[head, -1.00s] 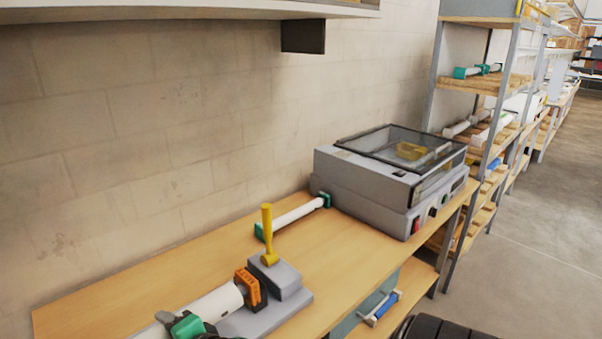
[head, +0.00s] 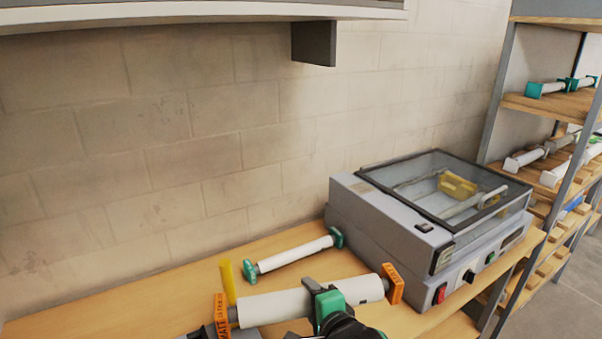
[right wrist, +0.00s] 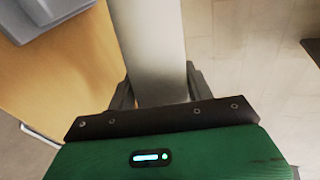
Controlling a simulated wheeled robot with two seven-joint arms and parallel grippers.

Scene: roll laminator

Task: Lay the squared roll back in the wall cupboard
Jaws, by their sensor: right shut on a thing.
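The squared roll (head: 265,307) is a white roll with orange square end pieces. In the head view it is held roughly level above the front of the wooden bench. My right gripper (head: 327,298) is shut around the middle of it. In the right wrist view the white roll (right wrist: 150,45) runs away between the fingers of my right gripper (right wrist: 158,92). The wall cupboard (head: 180,13) shows only as its underside and lower edge along the top, with a dark bracket (head: 314,43) below it. Its inside is out of view. My left gripper is not in view.
A grey laminator (head: 385,230) with a clear lid stands right of the roll. A white roll with green ends (head: 293,254) lies on the bench (head: 160,295) behind. A yellow handle (head: 228,280) stands by the left orange end. Shelving (head: 548,105) stands at right.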

